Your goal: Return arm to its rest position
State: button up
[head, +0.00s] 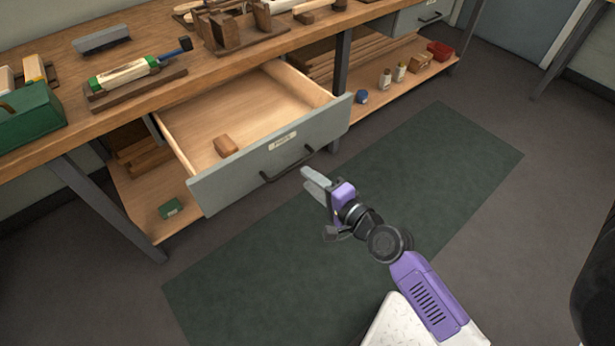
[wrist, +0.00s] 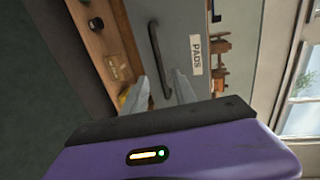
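My gripper (head: 315,180) is at the end of my purple and black arm, in front of the open drawer and above the green mat. In the wrist view my gripper (wrist: 159,90) has its two grey fingers spread apart, with nothing between them. The drawer's dark handle (head: 288,166) is beyond the fingertips and apparently apart from them. It also shows in the wrist view (wrist: 158,60). The grey drawer (head: 240,176) is pulled out, and its label reads PADS in the wrist view. A small wooden block (head: 226,146) lies inside the drawer.
Bottles and a red box (head: 440,51) sit on the lower shelf. The green mat (head: 450,150) is clear floor to the right.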

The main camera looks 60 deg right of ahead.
dwell(0.6)
jog(key=s+a+r+n+y, duration=0.2)
jog(key=s+a+r+n, duration=0.3)
jog(key=s+a+n, duration=0.55)
jog(key=s+a+r+n+y, duration=0.2)
jog(key=s+a+r+n, duration=0.3)
jog(key=s+a+n, duration=0.6)
notch_tip(320, 180, up, 14)
jog(key=d+p, duration=0.1)
jog(key=p, duration=1.2)
jog(key=shift+s+d+p, duration=0.3)
jog(key=shift+p, duration=0.1)
